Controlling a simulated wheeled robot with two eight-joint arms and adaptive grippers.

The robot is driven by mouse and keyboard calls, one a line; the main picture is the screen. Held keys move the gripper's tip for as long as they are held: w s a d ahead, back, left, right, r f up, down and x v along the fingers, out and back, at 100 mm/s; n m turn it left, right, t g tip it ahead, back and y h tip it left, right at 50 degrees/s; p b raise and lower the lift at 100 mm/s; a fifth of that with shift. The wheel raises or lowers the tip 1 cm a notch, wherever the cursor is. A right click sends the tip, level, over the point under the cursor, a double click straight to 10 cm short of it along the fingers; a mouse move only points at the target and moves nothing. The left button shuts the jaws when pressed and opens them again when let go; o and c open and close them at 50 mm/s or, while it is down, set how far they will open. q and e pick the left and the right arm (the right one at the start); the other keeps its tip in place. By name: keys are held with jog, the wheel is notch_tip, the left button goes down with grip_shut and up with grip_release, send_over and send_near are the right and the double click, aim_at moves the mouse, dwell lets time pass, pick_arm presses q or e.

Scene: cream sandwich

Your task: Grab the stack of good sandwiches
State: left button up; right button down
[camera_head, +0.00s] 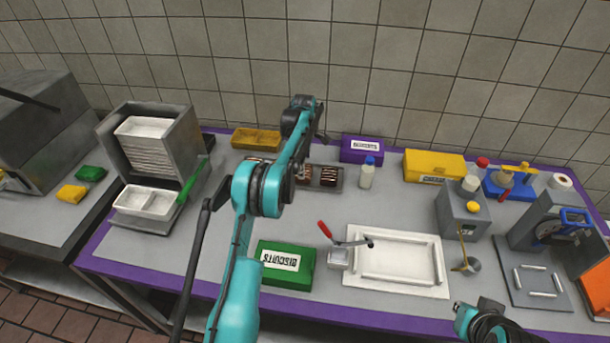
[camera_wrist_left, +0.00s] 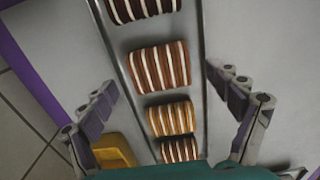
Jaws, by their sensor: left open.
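A long grey tray (camera_wrist_left: 205,90) holds separate rows of striped sandwiches. In the left wrist view they are a dark brown row (camera_wrist_left: 142,8), a brown row (camera_wrist_left: 158,67), a golden row (camera_wrist_left: 171,118) and another brown row (camera_wrist_left: 180,150). In the head view the tray (camera_head: 338,186) lies on the counter, partly hidden by my left arm. My left gripper (camera_wrist_left: 163,78) is open and empty. Its fingers stand on both sides of the tray, apart from the sandwiches. In the head view it is above the tray's back edge (camera_head: 308,118).
A purple box (camera_head: 361,149), a white bottle (camera_head: 367,173) and yellow boxes (camera_head: 434,166) stand near the tray. A green biscuit box (camera_head: 286,265) and a white tray (camera_head: 397,261) are nearer the front. A slatted metal machine (camera_head: 158,150) stands left. Tiled wall is behind.

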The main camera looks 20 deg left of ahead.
pick_arm(q)
notch_tip(320, 180, down, 4)
jog(key=shift+r+b, duration=0.25)
jog(key=shift+b, duration=0.15)
jog(key=shift+r, duration=0.1)
jog(key=c, duration=1.2)
jog(key=shift+r, duration=0.15)
jog(key=shift+c, duration=0.3)
